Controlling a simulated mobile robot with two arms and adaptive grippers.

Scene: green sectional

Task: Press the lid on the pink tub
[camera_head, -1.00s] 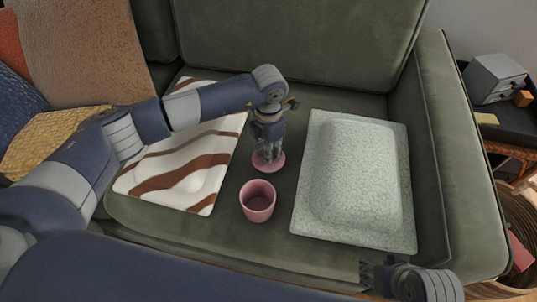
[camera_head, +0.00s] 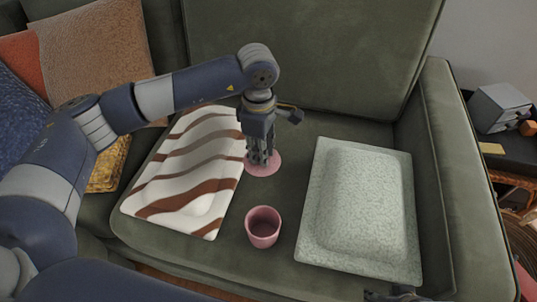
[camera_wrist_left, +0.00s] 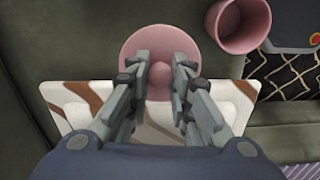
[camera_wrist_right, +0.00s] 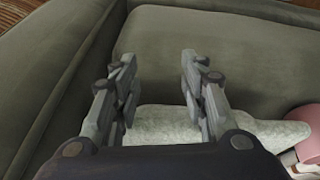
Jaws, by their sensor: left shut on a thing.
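The pink tub (camera_head: 263,229) stands open and upright on the green seat between two cushions. Its dark inside shows in the head view, and it also shows at the upper right of the left wrist view (camera_wrist_left: 238,28). The round pink lid (camera_head: 275,167) is behind the tub, apart from it. My left gripper (camera_head: 262,158) is over the lid, its fingers shut on the lid's round knob (camera_wrist_left: 159,75). The lid's exact height above the seat is hard to tell. My right gripper (camera_wrist_right: 157,75) is open and empty; only a bit of it shows at the head view's bottom edge.
A striped brown-and-white cushion (camera_head: 190,175) lies left of the tub and lid. A pale green cushion (camera_head: 360,205) lies on the right. The sofa backrest (camera_head: 310,60) rises behind. Bare seat separates the lid and the tub.

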